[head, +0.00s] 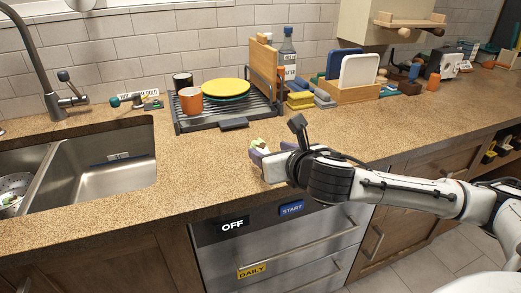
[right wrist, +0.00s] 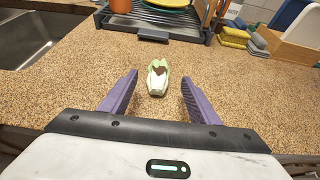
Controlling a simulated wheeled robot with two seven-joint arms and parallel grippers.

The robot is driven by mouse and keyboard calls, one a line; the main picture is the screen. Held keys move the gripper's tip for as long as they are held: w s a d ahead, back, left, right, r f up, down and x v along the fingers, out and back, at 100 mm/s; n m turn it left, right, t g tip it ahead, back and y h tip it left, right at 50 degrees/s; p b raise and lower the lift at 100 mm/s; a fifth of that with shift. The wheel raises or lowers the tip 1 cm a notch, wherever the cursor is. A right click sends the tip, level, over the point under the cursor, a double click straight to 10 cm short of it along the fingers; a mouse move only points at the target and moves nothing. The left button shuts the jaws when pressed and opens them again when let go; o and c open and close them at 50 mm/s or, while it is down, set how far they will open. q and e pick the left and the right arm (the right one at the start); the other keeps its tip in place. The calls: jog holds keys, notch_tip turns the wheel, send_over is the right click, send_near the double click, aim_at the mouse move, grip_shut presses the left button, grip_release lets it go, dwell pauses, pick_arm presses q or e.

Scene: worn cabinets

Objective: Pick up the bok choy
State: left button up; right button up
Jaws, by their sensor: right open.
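The bok choy (right wrist: 157,78) is a small pale green and white vegetable lying on the speckled brown counter. In the right wrist view it lies ahead of and between the open purple fingers of my right gripper (right wrist: 154,95), near their tips. I cannot tell whether any finger touches it. In the head view only a bit of the bok choy (head: 259,142) shows, mostly hidden behind my right gripper (head: 260,154), which is over the counter's front part. My left gripper is not in view.
A dish rack (head: 225,117) with a yellow plate and cups stands behind. A sink (head: 100,165) is at the left. Sponges (head: 300,100) and a wooden holder (head: 352,95) with boards are at the back. The counter around the bok choy is clear.

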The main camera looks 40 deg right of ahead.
aim_at(267, 151)
jog(key=x, duration=0.5)
jog(key=shift+s+a+f, duration=0.1)
jog(key=shift+a+f, duration=0.05)
jog(key=c, duration=1.1)
